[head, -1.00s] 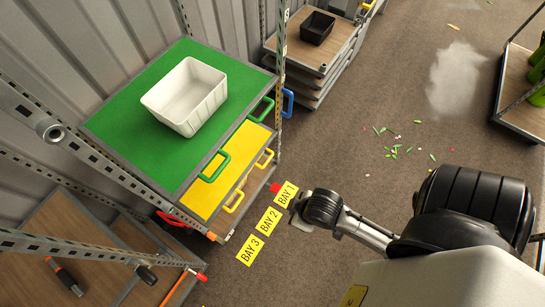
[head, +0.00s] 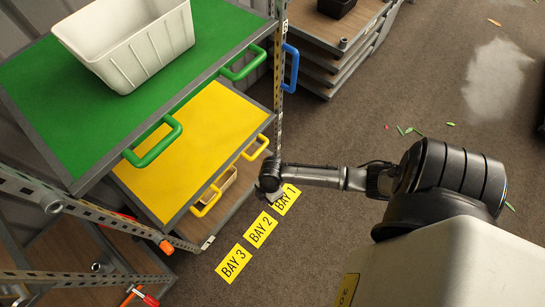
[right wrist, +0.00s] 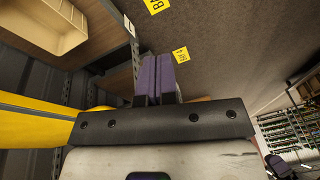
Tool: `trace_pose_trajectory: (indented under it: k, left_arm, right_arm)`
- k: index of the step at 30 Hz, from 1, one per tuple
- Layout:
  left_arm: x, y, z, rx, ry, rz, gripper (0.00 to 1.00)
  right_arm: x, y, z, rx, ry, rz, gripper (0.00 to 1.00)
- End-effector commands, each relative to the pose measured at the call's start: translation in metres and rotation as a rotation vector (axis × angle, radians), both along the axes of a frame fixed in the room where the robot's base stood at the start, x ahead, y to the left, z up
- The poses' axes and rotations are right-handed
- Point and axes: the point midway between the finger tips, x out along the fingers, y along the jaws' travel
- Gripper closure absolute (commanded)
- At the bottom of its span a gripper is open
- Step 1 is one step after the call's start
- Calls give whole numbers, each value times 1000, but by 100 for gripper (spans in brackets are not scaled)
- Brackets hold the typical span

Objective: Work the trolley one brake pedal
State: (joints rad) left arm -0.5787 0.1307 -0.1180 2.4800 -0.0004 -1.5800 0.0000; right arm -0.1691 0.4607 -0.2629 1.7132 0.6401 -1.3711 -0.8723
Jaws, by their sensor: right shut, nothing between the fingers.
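The trolley in the head view has a green top deck (head: 210,30), a yellow middle deck (head: 200,135) and a wood lower deck (head: 232,200). Its brake pedal cannot be made out now; my right gripper covers the area beside the BAY 1 label. My right gripper (head: 269,178) is low beside the trolley's lower right corner, close to the yellow handle (head: 256,147). In the right wrist view its two purple fingers (right wrist: 158,78) are together and empty. Whether they touch the trolley cannot be told. My left gripper is out of view.
Yellow floor labels BAY 1 (head: 287,199), BAY 2 (head: 260,229) and BAY 3 (head: 233,262) lie in a row. A white bin (head: 135,50) stands on the green deck. A perforated rack post (head: 279,90) rises beside the gripper. Open floor (head: 350,130) lies to the right.

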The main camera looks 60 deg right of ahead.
Motion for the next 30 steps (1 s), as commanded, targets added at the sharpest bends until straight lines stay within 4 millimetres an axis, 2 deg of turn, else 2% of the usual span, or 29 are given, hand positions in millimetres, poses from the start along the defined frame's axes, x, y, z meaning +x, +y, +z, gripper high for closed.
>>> trace_pose_trajectory:
  k: [1,3,9,15,21,25,30]
  left_arm:
    - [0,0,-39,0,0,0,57]
    - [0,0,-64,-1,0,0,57]
    - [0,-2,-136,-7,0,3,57]
    - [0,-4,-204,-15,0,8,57]
    - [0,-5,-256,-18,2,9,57]
    - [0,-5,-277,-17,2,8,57]
    - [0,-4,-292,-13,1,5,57]
  right_arm:
    - [6,-12,-44,-1,5,26,100]
    - [13,-26,-75,8,11,64,100]
    - [33,-71,-159,28,14,149,100]
    - [53,-122,-229,45,-2,202,100]
    - [68,-168,-276,53,-31,230,100]
    - [75,-189,-294,55,-49,236,100]
    - [80,-206,-305,55,-64,242,100]
